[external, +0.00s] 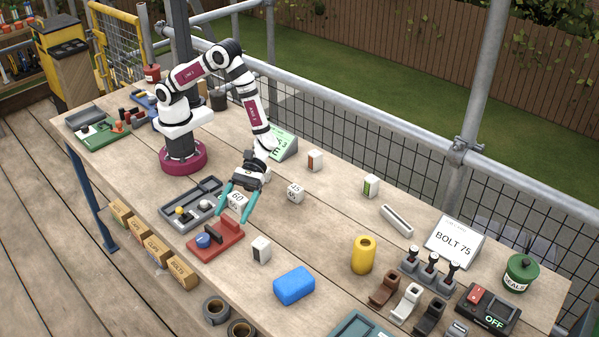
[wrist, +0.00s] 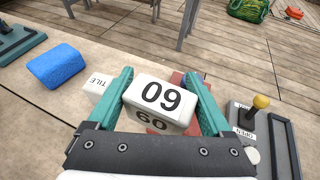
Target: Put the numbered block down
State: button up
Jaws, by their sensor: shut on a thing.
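The numbered block (external: 237,201) is white with black digits and reads 60 in the external view. In the wrist view the block (wrist: 160,98) sits between the two teal fingers, with digits on two faces. My gripper (external: 233,208) is shut on it, one finger on each side; the fingertips also show in the wrist view (wrist: 158,76). The gripper points down over the left-middle of the bench. I cannot tell whether the block's underside touches the bench. Another white numbered block (external: 295,193) stands apart to the right.
A red fixture with a blue knob (external: 218,240) and a grey tray (external: 190,205) lie close by. A white block marked TILE (wrist: 98,88) and a blue block (external: 294,286) are near. A yellow cylinder (external: 363,255) stands farther right. Bare bench lies between the second numbered block and the yellow cylinder.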

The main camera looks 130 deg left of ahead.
jog(key=s+d+r, duration=0.1)
jog(key=d, duration=0.1)
jog(key=n+t+y, duration=0.3)
jog(key=n+t, duration=0.2)
send_over(325, 224)
notch_tip(325, 224, down, 6)
jog(key=shift+s+d, duration=0.1)
jog(key=shift+d, duration=0.05)
jog(key=shift+a+f, duration=0.2)
jog(key=shift+f, duration=1.9)
jog(key=shift+f, duration=0.1)
